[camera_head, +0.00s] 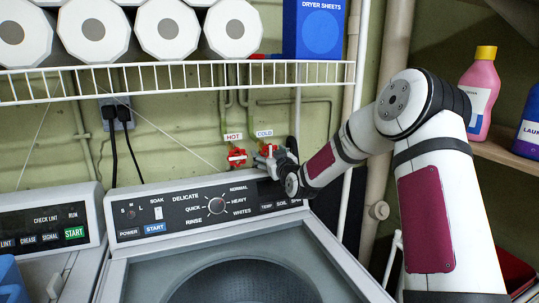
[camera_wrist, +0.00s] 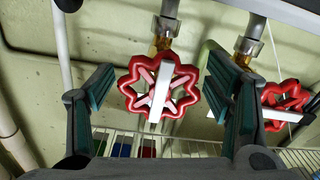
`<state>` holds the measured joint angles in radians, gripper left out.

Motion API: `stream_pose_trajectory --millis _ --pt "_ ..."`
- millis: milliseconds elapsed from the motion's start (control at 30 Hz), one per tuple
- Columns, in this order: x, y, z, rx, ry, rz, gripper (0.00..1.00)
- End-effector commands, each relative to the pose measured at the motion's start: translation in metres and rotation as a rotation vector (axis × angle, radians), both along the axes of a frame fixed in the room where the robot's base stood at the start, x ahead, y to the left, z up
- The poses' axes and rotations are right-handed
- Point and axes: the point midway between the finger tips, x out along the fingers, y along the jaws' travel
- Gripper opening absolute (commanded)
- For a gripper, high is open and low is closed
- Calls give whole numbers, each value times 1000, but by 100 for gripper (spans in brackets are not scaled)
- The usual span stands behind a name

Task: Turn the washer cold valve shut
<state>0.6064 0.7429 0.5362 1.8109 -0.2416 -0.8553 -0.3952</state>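The red cold valve wheel (camera_head: 268,149) is on the wall under the COLD label (camera_head: 264,134), behind the washer panel. My gripper (camera_head: 272,160) is in front of it and partly hides it. In the wrist view, which looks upside down, the cold valve's red wheel (camera_wrist: 135,88) is in the middle, with a white bar across it running nearly up and down. My gripper (camera_wrist: 158,84) is open, with one finger on each side of the wheel and a gap visible on both sides. Whether the fingertips reach the wheel's depth is unclear.
The red hot valve (camera_head: 237,157) is close on the left; in the wrist view it shows (camera_wrist: 285,95) beyond the right finger. The washer panel (camera_head: 185,215) is just below my gripper. A white wire shelf (camera_head: 180,78) with paper rolls runs above.

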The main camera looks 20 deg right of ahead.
Motion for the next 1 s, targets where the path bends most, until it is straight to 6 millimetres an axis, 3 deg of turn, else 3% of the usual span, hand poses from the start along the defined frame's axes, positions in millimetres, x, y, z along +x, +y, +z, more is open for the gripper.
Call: stream_pose_trajectory --millis 33,200,233,667,1000 --pt "0 0 0 0 0 0 63" --pt "0 0 0 0 0 0 25" --pt "0 0 0 0 0 0 23" --pt "0 0 0 72 -1 0 23" --pt "0 1 0 337 0 0 23"
